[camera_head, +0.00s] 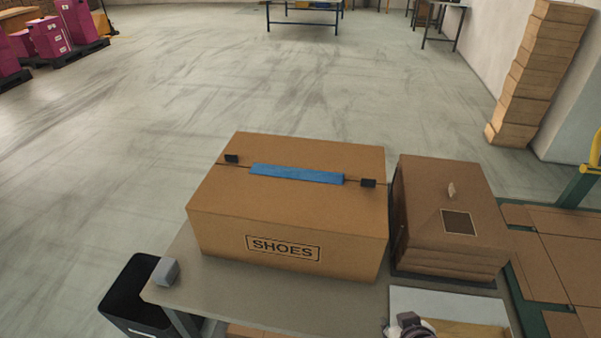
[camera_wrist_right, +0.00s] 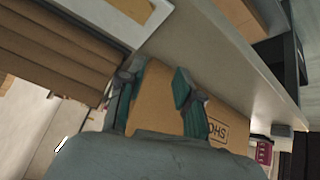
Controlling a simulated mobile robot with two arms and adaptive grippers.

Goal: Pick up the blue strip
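The blue strip (camera_head: 296,174) lies flat along the top seam of a closed brown shoe carton (camera_head: 230,205) marked SHOES, between two small black pieces. The carton stands on a grey table (camera_head: 262,290). My right gripper (camera_wrist_right: 155,80) shows in the right wrist view with its two teal fingers apart and nothing between them. The carton (camera_wrist_right: 158,98) is seen beyond the fingers, and the strip does not show there. In the camera head view only a dark and pale part, seemingly of my right gripper, shows at the bottom edge, away from the strip. My left gripper is not in view.
A stack of folded brown cardboard (camera_head: 450,210) stands close to the carton's right side. A pale sheet (camera_head: 400,300) lies in front of it. A small grey block (camera_head: 166,271) sits at the table's left corner, beside a black bin (camera_head: 120,292).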

